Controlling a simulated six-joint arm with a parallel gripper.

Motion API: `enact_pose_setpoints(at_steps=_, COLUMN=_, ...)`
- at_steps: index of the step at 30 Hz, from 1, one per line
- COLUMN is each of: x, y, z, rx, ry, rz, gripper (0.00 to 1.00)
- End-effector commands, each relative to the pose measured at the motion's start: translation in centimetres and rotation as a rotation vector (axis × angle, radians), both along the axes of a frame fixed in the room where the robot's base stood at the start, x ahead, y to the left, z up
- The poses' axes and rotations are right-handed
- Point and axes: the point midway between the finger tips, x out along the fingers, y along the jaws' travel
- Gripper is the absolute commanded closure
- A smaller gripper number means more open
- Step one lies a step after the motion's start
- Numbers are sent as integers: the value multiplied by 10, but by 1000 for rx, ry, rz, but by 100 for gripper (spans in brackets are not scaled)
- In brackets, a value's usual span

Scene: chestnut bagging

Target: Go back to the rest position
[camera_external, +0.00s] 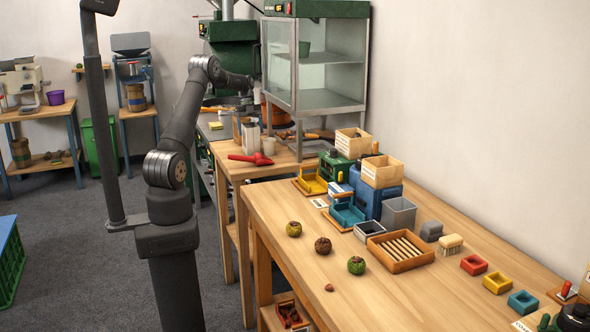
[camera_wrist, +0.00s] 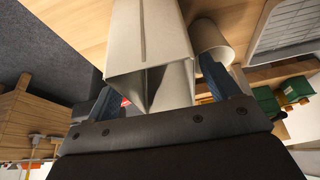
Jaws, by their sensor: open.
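My gripper (camera_wrist: 158,82) is open, with one blue finger on each side of a pale, open-mouthed paper bag (camera_wrist: 140,45) in the wrist view. I cannot tell whether the fingers touch the bag. In the external view the bag (camera_external: 250,138) stands upright on the rear wooden table, and my arm reaches over to it from the left. The fingers are too small there to make out clearly. A pale cup (camera_external: 268,146) stands just right of the bag; a pale cylinder (camera_wrist: 210,38) shows beside the bag in the wrist view.
A red scoop (camera_external: 252,158) lies in front of the bag. A glass cabinet (camera_external: 315,62) stands close behind on the right. The front table (camera_external: 300,275) holds chestnuts, a slatted wooden tray (camera_external: 373,257) and several coloured boxes. Open floor lies left of the tables.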

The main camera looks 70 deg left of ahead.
Motion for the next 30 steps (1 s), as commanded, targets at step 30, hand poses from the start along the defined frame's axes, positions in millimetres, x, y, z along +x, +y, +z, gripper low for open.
enact_pose_setpoints(at_steps=30, x=1, y=10, z=6, rx=1, ry=-2, rz=2, gripper=19)
